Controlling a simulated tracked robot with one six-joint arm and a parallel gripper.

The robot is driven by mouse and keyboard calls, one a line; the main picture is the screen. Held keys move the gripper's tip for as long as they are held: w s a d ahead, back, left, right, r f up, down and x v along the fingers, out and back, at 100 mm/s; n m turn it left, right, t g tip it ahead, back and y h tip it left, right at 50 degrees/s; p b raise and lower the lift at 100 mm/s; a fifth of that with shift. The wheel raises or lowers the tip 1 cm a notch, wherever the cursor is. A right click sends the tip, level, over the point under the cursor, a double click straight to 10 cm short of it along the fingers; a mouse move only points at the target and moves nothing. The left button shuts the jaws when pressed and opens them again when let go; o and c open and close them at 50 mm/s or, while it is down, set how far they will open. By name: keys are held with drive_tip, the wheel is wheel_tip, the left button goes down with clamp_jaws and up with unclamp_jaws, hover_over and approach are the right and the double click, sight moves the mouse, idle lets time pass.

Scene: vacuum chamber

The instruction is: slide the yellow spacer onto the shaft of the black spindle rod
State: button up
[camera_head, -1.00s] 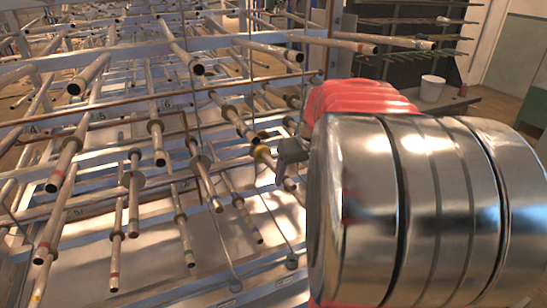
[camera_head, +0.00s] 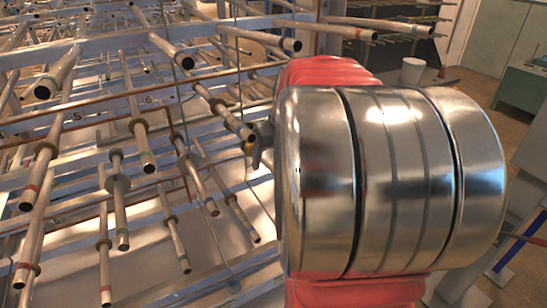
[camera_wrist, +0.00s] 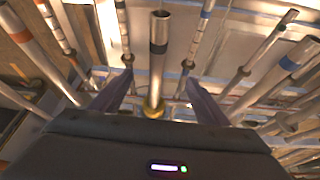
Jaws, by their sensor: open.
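In the wrist view the spindle rod (camera_wrist: 158,68) is a grey metal tube with a black band near its open end, which faces the camera. The yellow spacer (camera_wrist: 153,112) shows as a ring around its shaft, farther down the rod, close to the edge of my gripper body. My gripper (camera_wrist: 160,78) is open, one dark finger on each side of the rod, with gaps visible. In the head view a small part of the yellow spacer (camera_head: 248,148) shows beside a finger of my gripper (camera_head: 262,144). My arm hides most of that rod there.
A white bucket (camera_head: 412,70) stands at the back right.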

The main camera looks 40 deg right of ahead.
drive_tip(key=w+d, duration=0.1)
drive_tip(key=w, duration=0.2)
drive_tip(key=w+d, duration=0.1)
drive_tip(key=w, duration=0.3)
drive_tip(key=w+d, duration=0.1)
drive_tip(key=w, duration=0.3)
drive_tip(key=shift+d, duration=0.35)
drive_tip(key=shift+x, duration=2.55)
drive_tip(key=shift+c, duration=0.5)
drive_tip(key=c, duration=1)
drive_tip(key=shift+d, duration=0.1)
drive_tip(key=shift+c, duration=0.6)
drive_tip(key=shift+w, duration=0.2)
drive_tip(key=o, duration=1.2)
